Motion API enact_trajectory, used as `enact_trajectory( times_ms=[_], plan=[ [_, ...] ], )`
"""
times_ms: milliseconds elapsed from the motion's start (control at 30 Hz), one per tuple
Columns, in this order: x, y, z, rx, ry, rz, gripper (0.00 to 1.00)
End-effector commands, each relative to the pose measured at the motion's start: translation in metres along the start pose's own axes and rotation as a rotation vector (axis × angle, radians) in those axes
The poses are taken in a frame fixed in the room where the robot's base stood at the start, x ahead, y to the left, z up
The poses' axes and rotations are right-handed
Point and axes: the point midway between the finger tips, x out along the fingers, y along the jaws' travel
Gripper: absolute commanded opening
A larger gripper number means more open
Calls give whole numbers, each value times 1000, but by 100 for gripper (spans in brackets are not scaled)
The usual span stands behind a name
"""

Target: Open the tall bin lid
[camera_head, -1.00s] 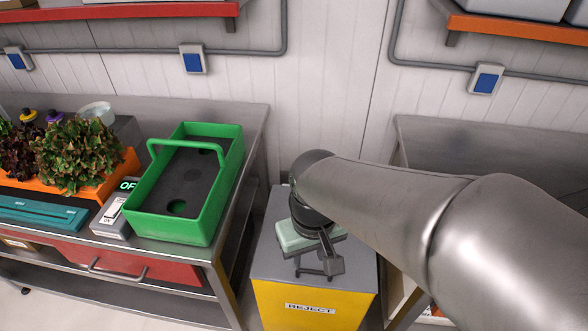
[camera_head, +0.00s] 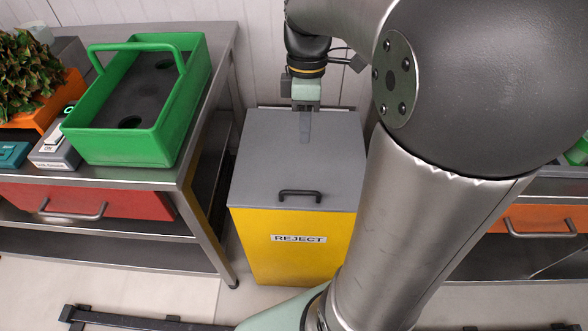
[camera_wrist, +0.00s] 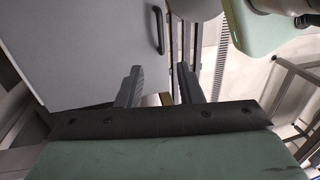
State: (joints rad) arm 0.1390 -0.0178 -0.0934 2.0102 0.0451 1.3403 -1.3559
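The tall bin is yellow with a "REJECT" label (camera_head: 298,239). Its grey lid (camera_head: 265,155) lies flat and closed, with a black bar handle (camera_head: 300,195) near the front edge. My gripper (camera_head: 305,132) points down over the back part of the lid, well behind the handle. Whether its tip touches the lid is unclear. In the wrist view my gripper (camera_wrist: 160,90) has its two fingers apart with nothing held between them. The lid (camera_wrist: 70,50) fills the left of that view, and the handle (camera_wrist: 158,30) is beyond the fingers.
A steel table (camera_head: 150,178) stands left of the bin, with a green carrier (camera_head: 140,147) on it and a red drawer (camera_head: 95,203) below. Another steel bench with an orange drawer (camera_head: 520,219) stands right, partly behind my arm.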

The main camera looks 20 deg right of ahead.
Motion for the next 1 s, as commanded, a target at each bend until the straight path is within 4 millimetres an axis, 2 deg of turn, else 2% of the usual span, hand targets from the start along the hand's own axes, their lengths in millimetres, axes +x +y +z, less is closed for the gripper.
enact_trajectory(
  times_ms=[600,800,1000],
  plan=[
    [128,-1,0,2,-2,-4,33],
    [156,-1,0,3,-2,-2,33],
    [165,-1,0,3,-1,0,33]
  ],
)
